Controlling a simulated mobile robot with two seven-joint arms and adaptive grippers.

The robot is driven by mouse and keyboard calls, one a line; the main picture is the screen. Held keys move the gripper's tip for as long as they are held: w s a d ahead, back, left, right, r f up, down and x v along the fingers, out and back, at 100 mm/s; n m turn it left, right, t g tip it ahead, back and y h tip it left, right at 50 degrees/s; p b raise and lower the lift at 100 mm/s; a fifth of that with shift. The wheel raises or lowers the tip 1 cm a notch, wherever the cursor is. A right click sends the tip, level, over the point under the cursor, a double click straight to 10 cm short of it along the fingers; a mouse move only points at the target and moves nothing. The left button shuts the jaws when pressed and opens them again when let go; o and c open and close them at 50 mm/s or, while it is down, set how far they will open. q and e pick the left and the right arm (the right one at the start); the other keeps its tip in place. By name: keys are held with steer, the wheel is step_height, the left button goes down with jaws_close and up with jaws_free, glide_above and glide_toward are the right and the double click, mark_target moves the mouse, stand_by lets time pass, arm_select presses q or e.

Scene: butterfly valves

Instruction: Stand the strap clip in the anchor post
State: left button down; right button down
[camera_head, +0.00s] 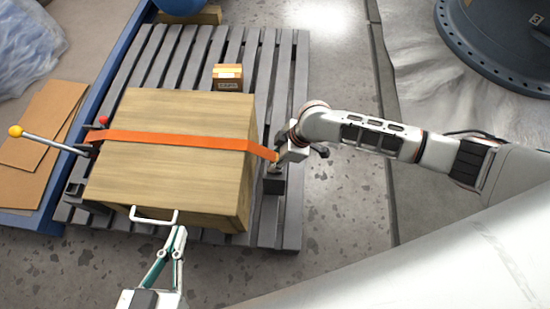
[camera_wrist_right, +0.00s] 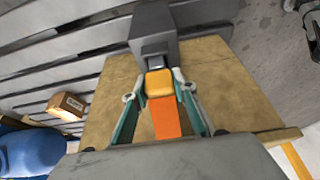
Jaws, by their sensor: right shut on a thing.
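My right gripper (camera_head: 280,158) is shut on the strap clip, at the right side of the wooden crate. In the right wrist view the yellow-orange strap clip (camera_wrist_right: 159,84) sits between its fingertips, with the orange strap (camera_wrist_right: 166,122) behind it. The strap (camera_head: 185,138) runs across the crate top to the clip. The dark anchor post (camera_head: 273,184) stands just below the gripper in the head view. In the wrist view the post (camera_wrist_right: 152,25) is directly ahead of the clip; contact is unclear. My left gripper (camera_head: 178,231) has its fingertips close together at the crate's white handle (camera_head: 152,219); grip is unclear.
The wooden crate (camera_head: 172,165) stands on a grey slatted pallet (camera_head: 290,215). A lever with a yellow knob (camera_head: 16,131) sticks out left. A small carton (camera_head: 227,77) lies behind on the pallet. Bare floor (camera_head: 345,210) lies to the right.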

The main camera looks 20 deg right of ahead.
steer(key=shift+f, duration=0.4)
stand_by(0.4)
steer(key=c, duration=1.6)
jaws_free()
steer(key=shift+o, duration=0.2)
steer(key=v, duration=1.2)
